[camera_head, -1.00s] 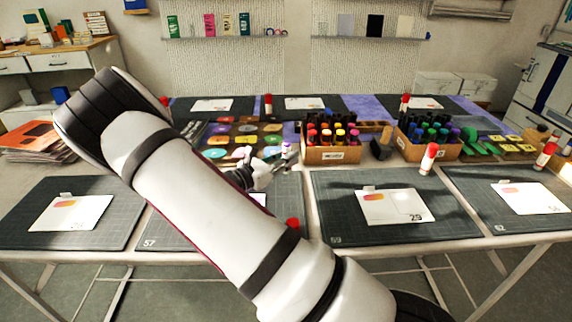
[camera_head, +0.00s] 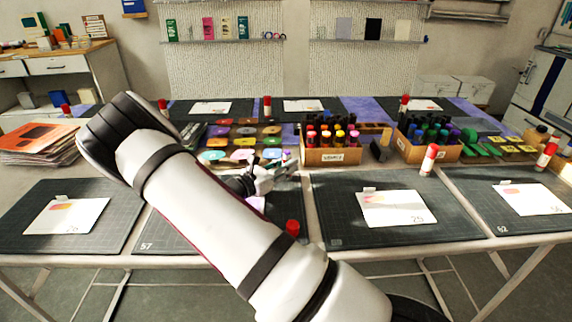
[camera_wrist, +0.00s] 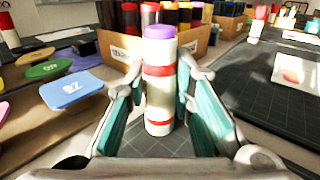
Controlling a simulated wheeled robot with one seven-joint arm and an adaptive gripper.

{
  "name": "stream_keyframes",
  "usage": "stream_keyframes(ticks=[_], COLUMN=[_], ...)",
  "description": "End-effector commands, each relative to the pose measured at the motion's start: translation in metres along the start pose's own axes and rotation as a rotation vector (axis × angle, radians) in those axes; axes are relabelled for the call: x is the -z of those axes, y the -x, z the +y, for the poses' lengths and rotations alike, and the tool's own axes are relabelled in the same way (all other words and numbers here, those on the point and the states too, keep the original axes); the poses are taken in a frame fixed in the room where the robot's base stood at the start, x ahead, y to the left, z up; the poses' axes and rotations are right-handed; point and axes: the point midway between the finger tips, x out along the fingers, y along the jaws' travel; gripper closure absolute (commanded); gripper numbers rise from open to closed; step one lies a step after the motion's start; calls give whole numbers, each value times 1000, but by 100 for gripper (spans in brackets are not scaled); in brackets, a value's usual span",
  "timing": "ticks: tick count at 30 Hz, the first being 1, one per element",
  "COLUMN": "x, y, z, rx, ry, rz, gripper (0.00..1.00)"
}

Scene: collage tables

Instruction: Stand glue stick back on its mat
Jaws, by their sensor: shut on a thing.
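The glue stick (camera_wrist: 160,95) has a purple cap, a pale body and red bands. My gripper (camera_wrist: 164,88) is shut on it, with a teal-padded finger on either side. The stick stands about upright in the wrist view. In the head view my gripper (camera_head: 278,174) is over the back right part of the mat marked 57 (camera_head: 152,222), and the stick is small and mostly hidden. My arm covers much of this mat. I cannot tell whether the stick's bottom touches the mat.

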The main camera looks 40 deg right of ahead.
Motion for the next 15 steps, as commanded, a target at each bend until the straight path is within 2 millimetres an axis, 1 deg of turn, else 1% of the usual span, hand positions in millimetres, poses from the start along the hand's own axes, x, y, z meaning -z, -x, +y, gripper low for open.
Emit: stream_keyframes(ticks=[11,12,14,15], x=[13,14,14,14], y=[1,1,1,1], z=[0,0,0,0], rx=[-2,-2,-2,-2], ry=[2,3,4,4], rz=[10,12,12,12], gripper=[100,73,59,58])
